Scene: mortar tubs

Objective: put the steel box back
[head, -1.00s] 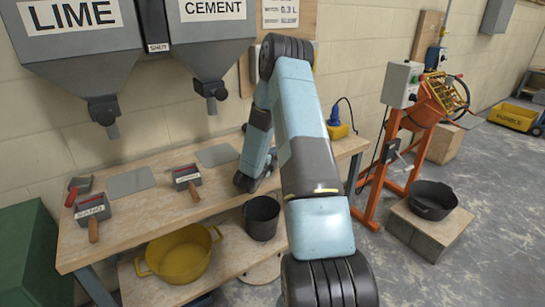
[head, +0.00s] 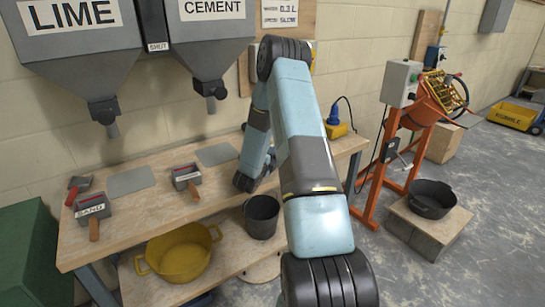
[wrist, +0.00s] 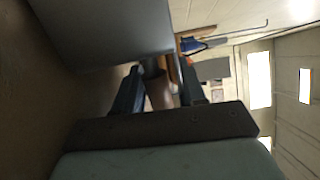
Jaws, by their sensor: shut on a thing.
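In the wrist view my gripper (wrist: 158,92) is shut on a brown handle (wrist: 157,88). A large smooth grey face (wrist: 105,28), which looks like the steel box, fills the upper left just beyond the fingers. Whether the handle joins it is hard to see. In the head view my fingers and the held thing are hidden behind my own arm, low over the bench. Two small steel boxes with wooden handles stand on the bench: one labelled SAND (head: 92,206) at the left, and one with an unreadable label (head: 186,175) nearer the middle.
Grey LIME (head: 85,60) and CEMENT (head: 208,40) hoppers hang over the wooden bench (head: 150,215). Two grey plates (head: 131,180) (head: 217,155) and a red-handled scoop (head: 77,187) lie on it. A yellow tub (head: 180,258) and black bucket (head: 262,217) stand below. An orange mixer (head: 435,105) stands right.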

